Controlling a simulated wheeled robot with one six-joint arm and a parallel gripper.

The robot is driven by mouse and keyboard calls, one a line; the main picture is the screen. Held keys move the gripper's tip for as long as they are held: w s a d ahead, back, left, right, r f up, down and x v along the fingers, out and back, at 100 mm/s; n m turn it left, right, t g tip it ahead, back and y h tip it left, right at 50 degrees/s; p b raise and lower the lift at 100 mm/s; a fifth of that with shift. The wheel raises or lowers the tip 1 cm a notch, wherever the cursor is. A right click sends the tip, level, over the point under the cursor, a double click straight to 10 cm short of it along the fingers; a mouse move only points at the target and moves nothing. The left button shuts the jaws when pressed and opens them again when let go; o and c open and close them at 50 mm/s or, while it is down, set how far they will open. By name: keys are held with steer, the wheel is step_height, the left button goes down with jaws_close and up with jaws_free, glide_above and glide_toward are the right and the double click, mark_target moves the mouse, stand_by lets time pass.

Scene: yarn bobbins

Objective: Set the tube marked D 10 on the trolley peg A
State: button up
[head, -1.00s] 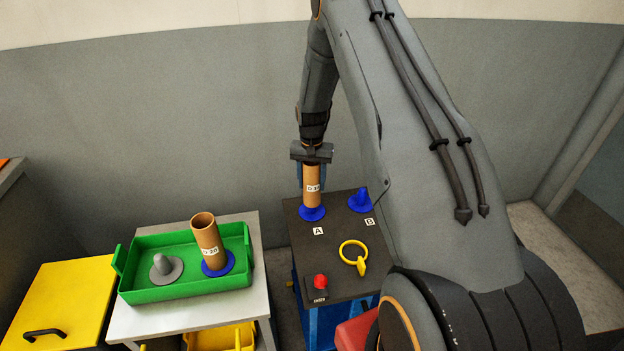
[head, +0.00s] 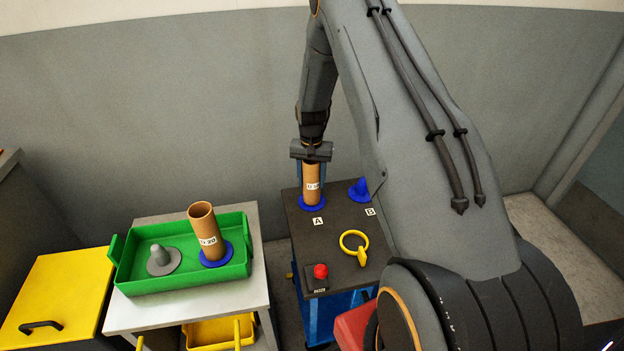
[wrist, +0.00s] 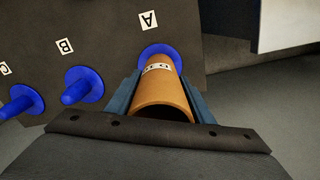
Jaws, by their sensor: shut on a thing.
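A brown cardboard tube (head: 312,190) stands upright at the trolley peg marked A, its lower end at the blue peg base (head: 312,203). Its label starts with D 1; the last character is hard to read. The tube also shows in the wrist view (wrist: 160,92), open end towards the camera. My gripper (head: 312,168) is shut on the tube's upper part, one blue finger on each side. The peg A base (wrist: 160,52) shows around the tube's far end. The peg post is hidden, and I cannot tell whether the tube rests fully on the base.
Blue peg B (head: 360,188) stands empty to the right on the dark trolley top (head: 335,222). A yellow ring (head: 354,241) and a red button (head: 320,271) are nearer. At left, a green tray (head: 180,283) holds a D 20 tube (head: 206,228) and an empty grey peg (head: 160,258).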

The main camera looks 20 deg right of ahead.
steer(key=shift+f, duration=0.25)
steer(key=o, duration=1.1)
step_height(320, 180, up, 8)
steer(key=shift+f+b, duration=0.15)
steer(key=shift+b, duration=0.9)
step_height(320, 180, up, 6)
steer(key=p, duration=0.3)
glide_above(311, 162)
steer(key=s+a, duration=0.1)
steer(key=s, duration=0.2)
